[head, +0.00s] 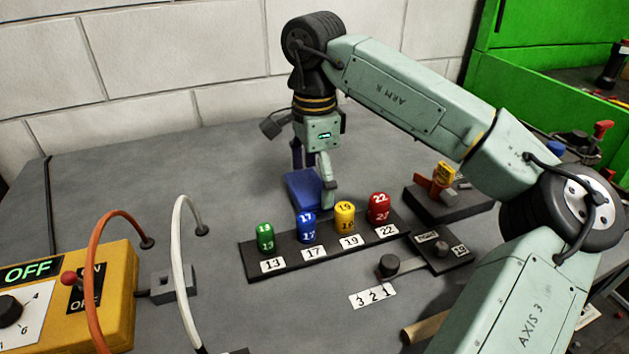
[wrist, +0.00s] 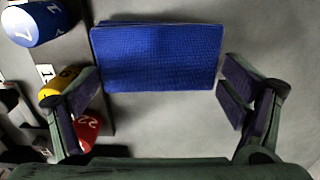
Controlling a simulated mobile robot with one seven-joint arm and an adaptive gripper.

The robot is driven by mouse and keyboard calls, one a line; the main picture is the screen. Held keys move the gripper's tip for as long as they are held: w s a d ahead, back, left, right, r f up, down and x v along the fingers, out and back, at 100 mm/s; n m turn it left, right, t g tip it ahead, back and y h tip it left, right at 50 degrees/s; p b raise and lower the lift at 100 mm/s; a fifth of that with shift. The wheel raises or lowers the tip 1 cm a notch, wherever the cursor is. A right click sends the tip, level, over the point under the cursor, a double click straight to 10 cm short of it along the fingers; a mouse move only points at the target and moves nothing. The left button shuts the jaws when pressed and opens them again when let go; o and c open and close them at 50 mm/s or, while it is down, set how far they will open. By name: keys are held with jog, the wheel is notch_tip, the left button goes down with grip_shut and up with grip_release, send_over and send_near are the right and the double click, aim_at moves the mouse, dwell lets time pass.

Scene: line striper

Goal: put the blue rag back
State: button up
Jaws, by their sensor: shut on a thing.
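The blue rag (head: 303,188) is a folded, flat block behind the dark rack of numbered plugs. It also shows at the top middle of the wrist view (wrist: 156,58), spanning the space between the fingertips. My gripper (head: 313,178) points down and is shut on the rag, with one finger at each side of it. In the wrist view the two fingers of my gripper (wrist: 160,82) stand wide apart, at the rag's left and right ends. I cannot tell whether the rag rests on the table or hangs just above it.
The rack (head: 330,250) holds green, blue, yellow and red plugs close in front of the rag. A dark block (head: 450,205) with an orange and yellow piece is to the right. A yellow control box (head: 105,300) with cables is at left. The table's back left is clear.

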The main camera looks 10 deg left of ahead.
aim_at(314, 183)
jog(key=shift+f, duration=0.55)
jog(key=shift+f, duration=0.2)
jog(key=o, duration=0.9)
jog(key=shift+o, duration=0.2)
jog(key=shift+r, duration=0.1)
notch_tip(314, 183, up, 12)
jog(key=b, duration=0.1)
jog(key=shift+r, duration=0.1)
